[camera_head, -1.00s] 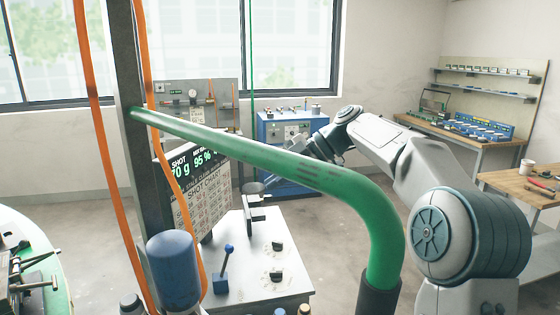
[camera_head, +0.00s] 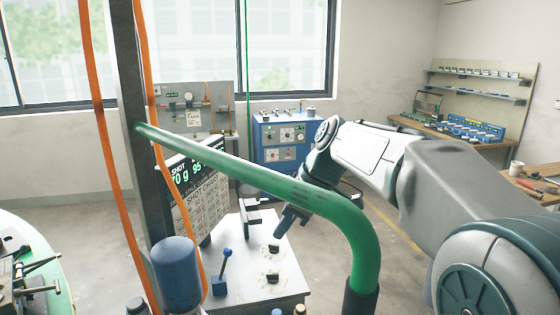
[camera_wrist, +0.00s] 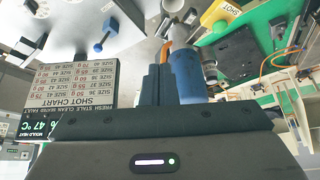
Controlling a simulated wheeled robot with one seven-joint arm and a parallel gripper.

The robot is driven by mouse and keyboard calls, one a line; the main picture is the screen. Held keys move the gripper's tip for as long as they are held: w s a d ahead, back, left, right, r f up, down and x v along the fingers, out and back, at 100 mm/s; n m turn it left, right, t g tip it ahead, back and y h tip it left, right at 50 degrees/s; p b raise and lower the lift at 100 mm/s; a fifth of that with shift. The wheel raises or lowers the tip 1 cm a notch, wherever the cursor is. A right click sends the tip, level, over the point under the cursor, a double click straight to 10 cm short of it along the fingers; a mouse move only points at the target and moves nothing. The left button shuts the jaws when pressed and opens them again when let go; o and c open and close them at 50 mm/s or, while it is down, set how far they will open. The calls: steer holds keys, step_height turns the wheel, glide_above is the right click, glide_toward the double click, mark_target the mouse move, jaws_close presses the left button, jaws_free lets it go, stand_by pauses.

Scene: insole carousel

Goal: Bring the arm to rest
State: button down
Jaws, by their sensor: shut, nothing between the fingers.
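My arm reaches in from the right in the head view, bent at the elbow, its forearm pointing left and down behind the green pipe (camera_head: 270,180). My gripper (camera_head: 284,228) shows just below the pipe, over the right side of the white-topped control cabinet (camera_head: 240,270). The pipe hides part of my wrist. In the wrist view the gripper's dark fingers (camera_wrist: 158,84) are together with nothing between them. A blue cylinder (camera_wrist: 188,75) is seen just beside the fingers there; I cannot tell the gap.
The shot chart panel (camera_head: 192,205) stands left of the cabinet top, which carries a blue-knobbed lever (camera_head: 222,270) and dark knobs. Orange hoses (camera_head: 103,130) hang by a dark post (camera_head: 130,150). A blue cabinet (camera_head: 282,135) and a workbench (camera_head: 450,137) stand behind. Floor is open between.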

steer(key=s+d+f+m+t+h+p, duration=0.1)
steer(key=s+d+f+m+h+p, duration=0.1)
steer(key=s+d+m, duration=0.5)
steer(key=s+d+f+m+t+h+p, duration=0.2)
steer(key=s+d+m, duration=0.5)
steer(key=s, duration=0.6)
steer(key=shift+f+m+h+p, duration=0.6)
steer(key=shift+m+h+p, duration=0.1)
steer(key=shift+m+h, duration=0.1)
steer(key=shift+d, duration=0.1)
step_height(320, 180, down, 5)
steer(key=b, duration=0.4)
steer(key=shift+w+f, duration=0.1)
steer(key=shift+w, duration=0.05)
stand_by(0.7)
